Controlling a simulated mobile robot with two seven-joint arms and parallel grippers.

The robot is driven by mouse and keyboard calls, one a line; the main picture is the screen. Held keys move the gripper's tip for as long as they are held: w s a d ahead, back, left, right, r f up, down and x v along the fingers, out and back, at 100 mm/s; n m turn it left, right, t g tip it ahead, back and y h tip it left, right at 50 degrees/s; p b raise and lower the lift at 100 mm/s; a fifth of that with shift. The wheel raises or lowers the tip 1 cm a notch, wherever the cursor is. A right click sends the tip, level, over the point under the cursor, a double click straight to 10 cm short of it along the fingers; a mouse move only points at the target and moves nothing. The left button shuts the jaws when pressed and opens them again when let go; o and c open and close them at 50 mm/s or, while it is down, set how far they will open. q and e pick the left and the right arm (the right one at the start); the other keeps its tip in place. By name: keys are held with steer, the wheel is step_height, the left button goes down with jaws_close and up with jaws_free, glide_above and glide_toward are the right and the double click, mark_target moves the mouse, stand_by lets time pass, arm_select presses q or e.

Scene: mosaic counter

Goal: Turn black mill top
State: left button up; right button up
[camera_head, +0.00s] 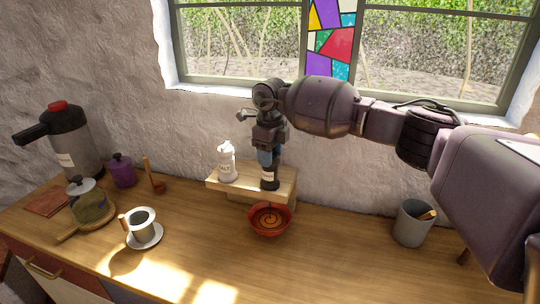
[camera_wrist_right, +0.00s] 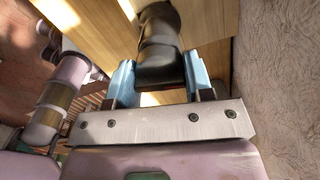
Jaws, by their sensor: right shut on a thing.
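The black mill (camera_head: 269,180) stands upright on a small wooden riser at the back of the counter, with a pale label on its body. My right gripper (camera_head: 269,157) reaches down from above and is shut on the mill's top. In the right wrist view, the mill (camera_wrist_right: 160,50) sits between the two blue finger pads of the gripper (camera_wrist_right: 160,82). The gripper partly hides the mill's top in the head view. My left gripper is not in view.
A white salt mill (camera_head: 227,162) stands left on the same riser (camera_head: 284,182). A red bowl (camera_head: 270,232) sits in front. A grey cup (camera_head: 413,222) is at right. A cup on a saucer (camera_head: 145,243), a purple jar (camera_head: 122,170) and a flask (camera_head: 72,140) are left.

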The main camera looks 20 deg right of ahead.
steer(key=m, duration=0.6)
steer(key=shift+m, duration=0.3)
steer(key=m, duration=0.6)
steer(key=shift+p, duration=0.3)
steer(key=shift+m, duration=0.3)
steer(key=o, duration=0.9)
step_height(320, 180, up, 11)
steer(key=shift+f+b, duration=0.1)
steer(key=shift+b, duration=0.55)
